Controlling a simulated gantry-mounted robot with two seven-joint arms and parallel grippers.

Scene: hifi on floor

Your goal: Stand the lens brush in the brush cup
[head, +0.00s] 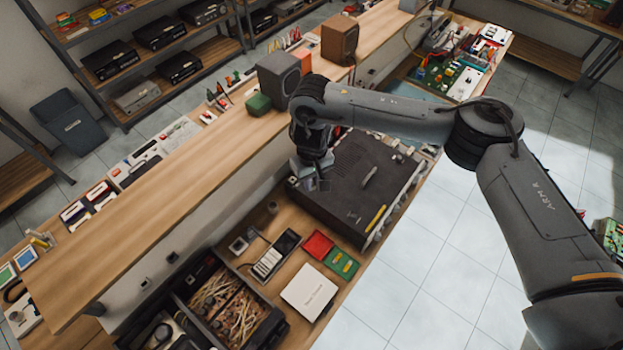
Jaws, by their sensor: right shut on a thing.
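My right gripper (318,178) points down over the left part of a large dark hi-fi unit (345,200). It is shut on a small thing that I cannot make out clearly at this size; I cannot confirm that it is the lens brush. A small dark round cup (272,207) stands on the lower bench just left of the unit, apart from the gripper; it may be the brush cup. A slim grey piece (370,176) shows on top of the unit. My left gripper is out of view.
A raised wooden shelf (160,185) runs along the left, with a dark speaker (279,76) and green box (258,104) on it. Nearer lie a meter (275,255), a red tray (318,245), a white box (309,291) and a drawer of cables (225,308). Open floor is right.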

